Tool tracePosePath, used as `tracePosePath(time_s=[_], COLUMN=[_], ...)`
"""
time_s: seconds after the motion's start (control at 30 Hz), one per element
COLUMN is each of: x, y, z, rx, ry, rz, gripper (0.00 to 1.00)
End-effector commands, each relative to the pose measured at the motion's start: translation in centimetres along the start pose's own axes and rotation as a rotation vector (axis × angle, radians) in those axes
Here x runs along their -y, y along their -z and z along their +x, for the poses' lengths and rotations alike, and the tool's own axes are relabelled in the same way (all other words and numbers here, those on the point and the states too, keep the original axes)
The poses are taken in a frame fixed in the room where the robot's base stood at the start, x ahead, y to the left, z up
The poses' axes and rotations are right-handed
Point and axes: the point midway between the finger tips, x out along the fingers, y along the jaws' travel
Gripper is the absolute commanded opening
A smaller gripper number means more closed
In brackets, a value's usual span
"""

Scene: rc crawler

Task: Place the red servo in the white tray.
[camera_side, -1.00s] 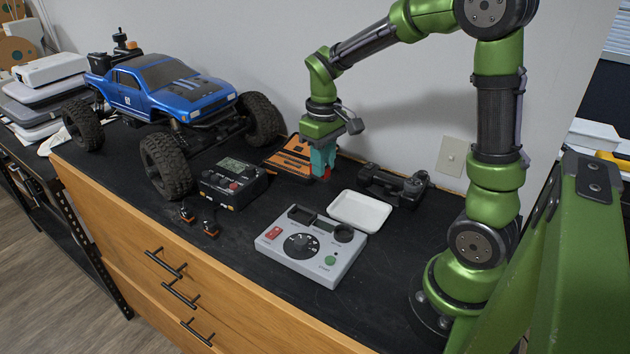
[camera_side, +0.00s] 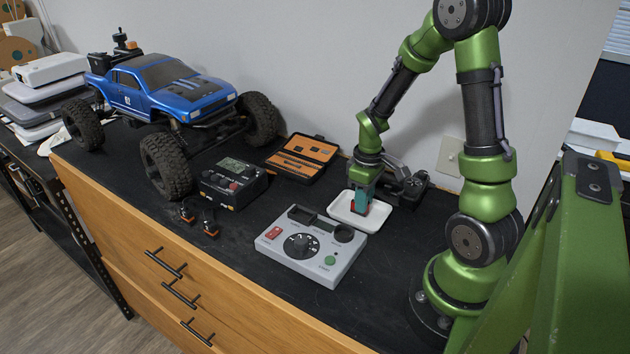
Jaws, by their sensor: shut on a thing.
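The white tray (camera_side: 344,215) lies on the black bench top behind the grey control box. My gripper (camera_side: 361,203) points down over the tray, its teal fingers shut on the red servo (camera_side: 357,208). Only a small red part of the servo shows between and beside the fingers. The servo is low, within the tray's outline. I cannot tell whether it touches the tray floor.
The grey control box (camera_side: 309,247) stands in front of the tray. A black controller (camera_side: 413,187) is close behind and right. An open orange tool case (camera_side: 301,157), a charger (camera_side: 233,183) and the blue crawler (camera_side: 165,88) are to the left.

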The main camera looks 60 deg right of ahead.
Motion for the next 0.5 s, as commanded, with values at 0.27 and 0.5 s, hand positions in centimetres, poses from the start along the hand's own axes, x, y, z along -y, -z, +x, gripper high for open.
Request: tracePosePath(time_s=[0.27, 0.5], x=[-0.01, -0.01], y=[0.03, 0.03], z=[0.37, 0.65], rx=[-0.002, -0.001], ry=[-0.001, 0.0], rz=[0.001, 0.001], gripper=[0.0, 0.36])
